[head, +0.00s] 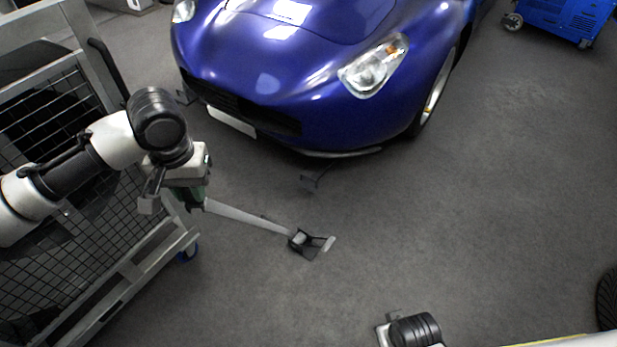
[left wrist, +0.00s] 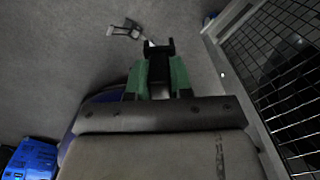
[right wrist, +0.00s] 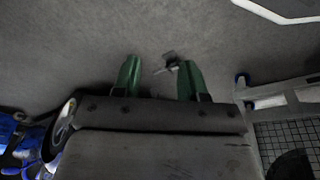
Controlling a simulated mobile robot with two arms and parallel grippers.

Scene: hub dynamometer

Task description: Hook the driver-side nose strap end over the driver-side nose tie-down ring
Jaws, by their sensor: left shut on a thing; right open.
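My left gripper (head: 185,190) is shut on the dark strap end (left wrist: 160,65), between its green fingers, above the floor. A pale strap (head: 248,216) runs from it to a dark fitting (head: 305,242) on the floor; the fitting also shows in the left wrist view (left wrist: 125,31). A small dark bracket (head: 311,181), which looks like the tie-down ring, is under the car's front edge, right of and apart from my left gripper. Its opening is too small to make out. My right gripper (right wrist: 158,80) is open and empty; its fingers are out of the head view.
The blue car (head: 290,90) stands at the back, with another small dark bracket (head: 184,97) at its left front. A wheeled mesh cart (head: 160,262) stands close by my left arm. A blue machine (head: 560,18) is at the far right.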

